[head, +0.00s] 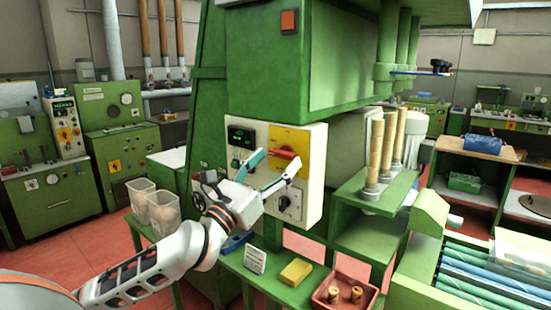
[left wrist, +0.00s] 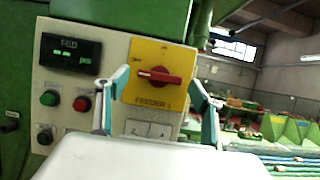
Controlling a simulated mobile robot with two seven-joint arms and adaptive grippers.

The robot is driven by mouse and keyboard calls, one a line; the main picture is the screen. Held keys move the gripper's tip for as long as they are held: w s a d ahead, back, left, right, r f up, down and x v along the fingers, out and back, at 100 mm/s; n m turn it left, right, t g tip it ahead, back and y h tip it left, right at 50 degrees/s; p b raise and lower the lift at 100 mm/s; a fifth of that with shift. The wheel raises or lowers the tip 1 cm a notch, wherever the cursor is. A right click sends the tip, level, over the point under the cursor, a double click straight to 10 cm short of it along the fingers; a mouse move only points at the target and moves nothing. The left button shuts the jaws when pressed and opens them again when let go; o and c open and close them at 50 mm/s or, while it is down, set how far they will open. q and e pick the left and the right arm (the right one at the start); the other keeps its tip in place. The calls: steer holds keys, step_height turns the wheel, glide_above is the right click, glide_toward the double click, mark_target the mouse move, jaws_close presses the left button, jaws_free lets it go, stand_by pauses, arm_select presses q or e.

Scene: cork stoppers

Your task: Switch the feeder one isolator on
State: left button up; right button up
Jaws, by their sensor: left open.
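The feeder one isolator is a red rotary handle (head: 287,153) on a yellow plate, on the pale control panel of the green machine. In the left wrist view the handle (left wrist: 160,77) lies about horizontal, above the label "FEEDER 1". My left gripper (head: 279,164) is open in front of the panel, its teal and white fingers reaching towards the yellow plate. In the left wrist view its fingers stand to the left and right of the handle. I see no clear contact with the handle. My right gripper is not in view.
The panel also has a dark display (left wrist: 70,53), a green button (left wrist: 49,98), a red button (left wrist: 82,103) and a lower rotary switch (head: 289,205). Below are a yellow block (head: 296,271) and a red tray (head: 325,298) with cork-coloured pieces. Clear bins stand at left.

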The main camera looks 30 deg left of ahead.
arm_select(q)
steer(key=shift+w+r, duration=0.15)
steer(key=shift+w, duration=0.15)
steer(key=c, duration=1.1)
